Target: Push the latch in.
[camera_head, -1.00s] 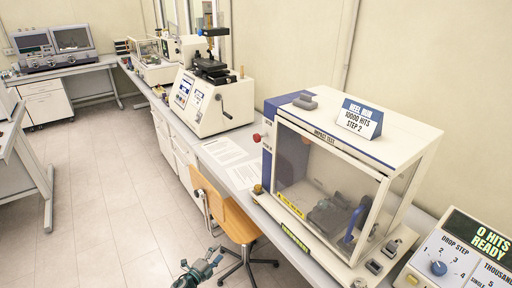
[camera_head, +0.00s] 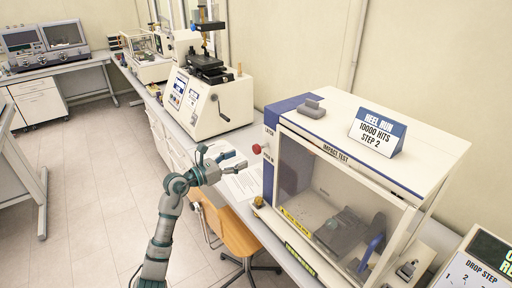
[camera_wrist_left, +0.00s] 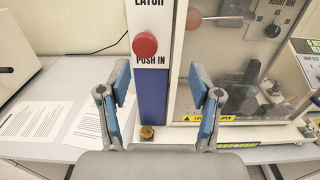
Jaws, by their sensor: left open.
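The latch is a round red knob (camera_head: 256,148) on the left front post of the white and blue impact tester (camera_head: 330,153). In the left wrist view the latch (camera_wrist_left: 145,44) sits between the labels "LATCH" and "PUSH IN", left of centre and above the fingers. It stands out from the post. My left gripper (camera_head: 225,160) is open and empty, to the left of the latch in the head view and apart from it. Its two blue-padded fingers (camera_wrist_left: 163,88) are spread wide in the wrist view. My right gripper is not in view.
A brass knob (camera_wrist_left: 147,132) is low on the same post. A clear door (camera_head: 330,200) covers the tester's front. Papers (camera_head: 243,182) lie on the bench to its left. An orange chair (camera_head: 240,237) stands below my arm. A control box (camera_head: 475,265) is at the right.

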